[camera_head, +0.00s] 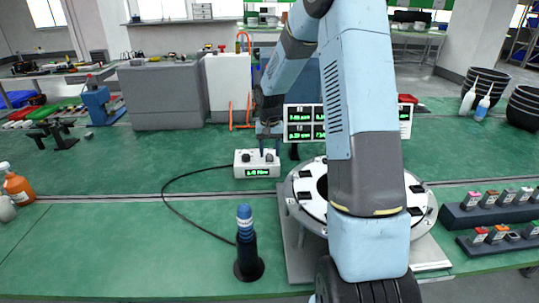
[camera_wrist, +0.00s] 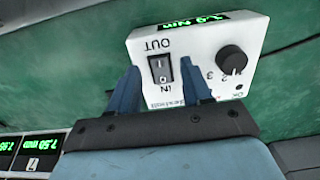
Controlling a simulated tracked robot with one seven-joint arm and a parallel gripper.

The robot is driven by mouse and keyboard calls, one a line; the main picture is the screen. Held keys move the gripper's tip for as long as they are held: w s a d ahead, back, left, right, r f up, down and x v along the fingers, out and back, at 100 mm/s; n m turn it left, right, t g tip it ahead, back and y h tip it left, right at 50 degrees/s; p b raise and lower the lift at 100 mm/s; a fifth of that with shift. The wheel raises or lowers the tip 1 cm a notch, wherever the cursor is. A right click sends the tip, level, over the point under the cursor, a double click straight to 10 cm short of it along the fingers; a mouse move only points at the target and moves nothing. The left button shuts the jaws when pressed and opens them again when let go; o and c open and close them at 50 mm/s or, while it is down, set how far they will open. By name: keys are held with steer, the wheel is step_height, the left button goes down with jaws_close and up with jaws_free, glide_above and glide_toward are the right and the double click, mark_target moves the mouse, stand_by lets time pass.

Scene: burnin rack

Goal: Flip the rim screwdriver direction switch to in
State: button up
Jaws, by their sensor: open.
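The white control box (camera_head: 247,171) stands on the green bench with a lit green display, and a black cable runs from it to the blue-handled screwdriver (camera_head: 245,222), upright in a black stand. In the wrist view the box (camera_wrist: 205,58) appears upside down. Its black rocker switch (camera_wrist: 162,69) sits between the labels OUT and IN; I cannot tell which side is pressed. A black round knob (camera_wrist: 232,61) is beside it. My gripper (camera_wrist: 160,67) is open, its two blue fingers either side of the switch in the picture; contact is unclear. It also shows above the box (camera_head: 269,152).
A round white fixture (camera_head: 425,200) stands right of the box, partly hidden by my arm. Display panels (camera_head: 298,122) are behind it. Racks of small items (camera_head: 480,215) are at the right. The bench left of the box is mostly clear.

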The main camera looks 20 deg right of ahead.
steer(key=shift+f, duration=0.95)
steer(key=shift+c, duration=0.5)
jaws_close()
